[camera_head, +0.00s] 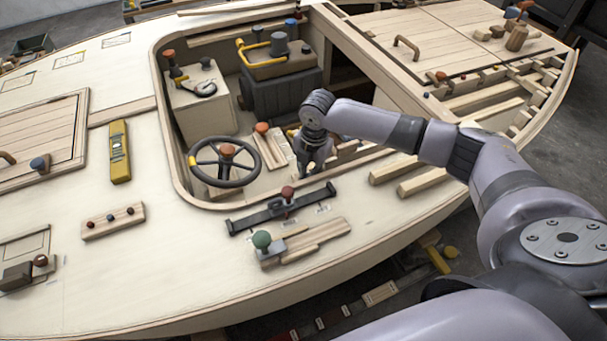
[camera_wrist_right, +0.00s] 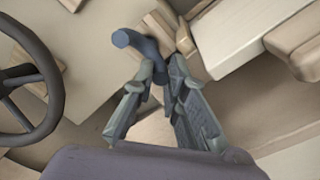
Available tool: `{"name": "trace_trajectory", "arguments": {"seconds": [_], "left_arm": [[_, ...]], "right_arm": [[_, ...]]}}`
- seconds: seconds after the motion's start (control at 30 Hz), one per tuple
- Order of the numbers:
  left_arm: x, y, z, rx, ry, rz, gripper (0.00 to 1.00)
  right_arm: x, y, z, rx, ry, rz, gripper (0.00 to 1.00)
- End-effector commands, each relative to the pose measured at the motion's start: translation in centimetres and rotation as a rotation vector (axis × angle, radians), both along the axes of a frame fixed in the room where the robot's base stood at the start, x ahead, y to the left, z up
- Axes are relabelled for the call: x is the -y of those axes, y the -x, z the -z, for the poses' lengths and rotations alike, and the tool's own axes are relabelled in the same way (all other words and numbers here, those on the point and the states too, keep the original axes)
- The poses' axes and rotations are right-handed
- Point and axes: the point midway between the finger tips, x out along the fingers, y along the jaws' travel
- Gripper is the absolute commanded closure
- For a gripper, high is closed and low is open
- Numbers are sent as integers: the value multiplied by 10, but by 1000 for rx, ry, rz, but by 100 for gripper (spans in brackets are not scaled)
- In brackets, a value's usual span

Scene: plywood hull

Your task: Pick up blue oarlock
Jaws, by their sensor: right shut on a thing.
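My right gripper (camera_head: 305,168) reaches down into the open cockpit, just right of the steering wheel. In the right wrist view, its fingers (camera_wrist_right: 160,82) are closed on the blue oarlock (camera_wrist_right: 137,42). The oarlock is dark blue with a curved, hook-like upper end that shows beyond the fingertips. Its lower part is hidden between the fingers. In the head view the oarlock is mostly hidden by the gripper. I cannot tell whether it is clear of the wood below it. My left gripper is not in view.
The steering wheel (camera_head: 225,161) stands close to the left of the gripper. A lever on a wooden block (camera_head: 268,146) lies between them. A black bar with a red knob (camera_head: 284,206) and a green-knobbed slide (camera_head: 303,241) lie on the near deck. Wooden strips (camera_head: 401,164) lie to the right.

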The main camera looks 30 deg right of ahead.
Motion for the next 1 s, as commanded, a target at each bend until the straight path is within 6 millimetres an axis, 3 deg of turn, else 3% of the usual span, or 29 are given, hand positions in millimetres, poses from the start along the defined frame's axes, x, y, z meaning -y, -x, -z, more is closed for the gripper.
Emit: {"name": "trace_trajectory", "arguments": {"seconds": [0.37,0.57,0.77,1.0], "left_arm": [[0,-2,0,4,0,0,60],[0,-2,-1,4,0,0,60],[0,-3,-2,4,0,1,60],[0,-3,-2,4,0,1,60]], "right_arm": [[0,0,-2,1,0,0,100],[0,-1,-16,2,0,0,100],[0,-1,-53,4,-1,-1,100],[0,-2,-114,6,-1,-1,100]]}}
